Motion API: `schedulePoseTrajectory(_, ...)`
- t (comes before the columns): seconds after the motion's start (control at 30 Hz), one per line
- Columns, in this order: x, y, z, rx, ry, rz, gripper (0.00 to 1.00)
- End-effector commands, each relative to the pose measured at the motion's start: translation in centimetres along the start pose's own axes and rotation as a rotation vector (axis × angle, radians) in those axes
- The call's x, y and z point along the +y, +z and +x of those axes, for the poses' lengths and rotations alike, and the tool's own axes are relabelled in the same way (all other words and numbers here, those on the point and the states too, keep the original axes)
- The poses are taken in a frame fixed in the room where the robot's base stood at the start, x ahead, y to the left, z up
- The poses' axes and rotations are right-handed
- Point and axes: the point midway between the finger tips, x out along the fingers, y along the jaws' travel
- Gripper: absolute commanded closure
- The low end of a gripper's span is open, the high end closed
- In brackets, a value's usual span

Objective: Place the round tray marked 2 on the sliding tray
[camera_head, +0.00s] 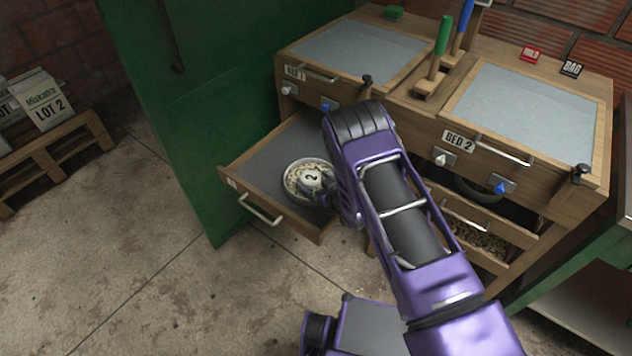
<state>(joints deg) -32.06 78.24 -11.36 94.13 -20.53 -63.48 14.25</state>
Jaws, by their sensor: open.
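The round tray marked 2 (296,177) is pale, holds light beans or grains, and has a grey knob bearing the number 2. It rests on the dark surface of the pulled-out sliding tray (262,158), near its right front side. The sliding tray has a wooden rim and a metal front handle, and sticks out below bed 1. My gripper (328,187) is at the right edge of the round tray, beside its knob. Its fingers are mostly hidden by my purple arm, and whether they touch the tray cannot be told.
A green panel (215,110) stands close left of the sliding tray. The wooden bench holds bed 1 (360,50) and bed 2 (525,110), with knobs and handles on its front. A lower drawer (480,240) holds beans. The concrete floor (170,270) at the left front is clear.

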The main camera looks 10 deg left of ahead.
Motion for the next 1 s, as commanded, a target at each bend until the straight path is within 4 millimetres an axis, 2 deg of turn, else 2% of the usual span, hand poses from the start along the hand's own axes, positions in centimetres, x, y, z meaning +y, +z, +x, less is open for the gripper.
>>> schedulePoseTrajectory(0.17, 0.1, -0.4, -0.8, -0.003, 0.002, 0.001, 0.00)
schedulePoseTrajectory(0.5, 0.1, -0.4, -7.8, -0.003, 0.003, 0.004, 0.00)
schedulePoseTrajectory(0.7, 0.1, -0.3, -11.0, -0.001, 0.002, 0.002, 0.00)
schedulePoseTrajectory(0.83, 0.0, -0.3, -11.9, -0.001, 0.001, 0.001, 0.00)
schedulePoseTrajectory(1.0, 0.0, -0.3, -12.2, 0.000, 0.000, 0.000, 0.00)
